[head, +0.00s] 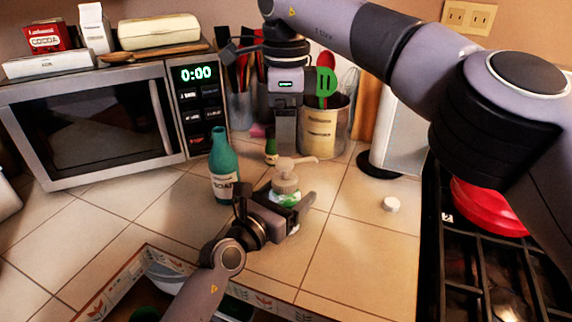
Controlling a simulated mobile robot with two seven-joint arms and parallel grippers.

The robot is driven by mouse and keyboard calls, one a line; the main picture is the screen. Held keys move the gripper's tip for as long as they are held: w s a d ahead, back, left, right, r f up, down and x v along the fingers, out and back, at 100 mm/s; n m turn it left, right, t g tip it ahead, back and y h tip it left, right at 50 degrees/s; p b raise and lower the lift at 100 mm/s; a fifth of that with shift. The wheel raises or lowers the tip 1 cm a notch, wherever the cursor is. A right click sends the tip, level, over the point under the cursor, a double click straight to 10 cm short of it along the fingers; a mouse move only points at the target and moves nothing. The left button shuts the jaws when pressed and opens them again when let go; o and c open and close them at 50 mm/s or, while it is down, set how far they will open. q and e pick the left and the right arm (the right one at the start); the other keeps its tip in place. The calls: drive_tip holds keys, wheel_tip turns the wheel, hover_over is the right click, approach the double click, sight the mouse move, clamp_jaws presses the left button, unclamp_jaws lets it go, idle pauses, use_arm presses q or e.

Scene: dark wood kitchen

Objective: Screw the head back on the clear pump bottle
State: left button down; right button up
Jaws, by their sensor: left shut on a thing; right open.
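The clear pump bottle (283,196) stands on the tiled counter, with some green showing on it. A beige pump head (287,176) sits at its top, spout pointing right; I cannot tell whether it is threaded on. My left gripper (297,207) is shut on the bottle from the front, and its fingers hide part of the body. My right gripper (285,147) hangs pointing down behind and above the pump head, apart from it. It is open and empty, seen nearly edge-on.
A teal soap bottle (224,168) stands just left of the pump bottle, and a small green bottle (271,151) behind it. Utensil crocks (322,133) stand at the back. A white cap (391,204) lies right, near the stove (480,250). The microwave (95,120) is left; the sink (150,265) is in front.

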sight(285, 161)
wheel_tip(285, 161, down, 9)
drive_tip(key=shift+f, duration=0.15)
drive_tip(key=shift+c, duration=0.3)
drive_tip(key=c, duration=1.2)
drive_tip(key=m, duration=0.6)
drive_tip(key=shift+s, duration=0.1)
drive_tip(key=m, duration=0.6)
drive_tip(key=o, duration=1.2)
drive_tip(key=shift+c, duration=0.2)
